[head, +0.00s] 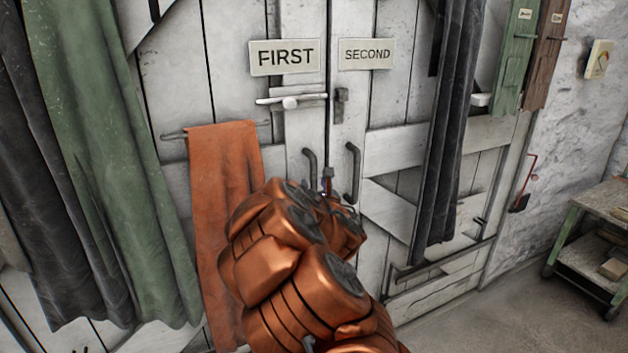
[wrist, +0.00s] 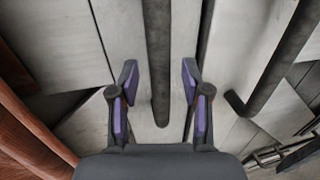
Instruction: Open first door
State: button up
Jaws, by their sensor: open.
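The first door (head: 233,60) is pale planked wood with a sign (head: 285,57) reading FIRST; it looks closed. Its dark vertical bar handle (head: 310,168) is near the door's right edge. It also shows in the wrist view (wrist: 158,60), lined up between my fingers. My gripper (wrist: 159,72) is open, with one purple-padded finger on each side of the handle; I see gaps on both sides but cannot tell the depth. In the head view my gripper (head: 328,184) is at the handle's lower end, partly hidden by my copper arm.
The second door (head: 397,110), with its own handle (head: 352,172), adjoins on the right; that handle is also in the wrist view (wrist: 275,65). A white bolt (head: 291,99) and a grey latch (head: 341,105) sit above. An orange cloth (head: 222,165) hangs left. A cart (head: 590,235) stands right.

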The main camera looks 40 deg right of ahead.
jog(key=shift+x, duration=0.85)
jog(key=shift+c, duration=0.2)
grip_shut()
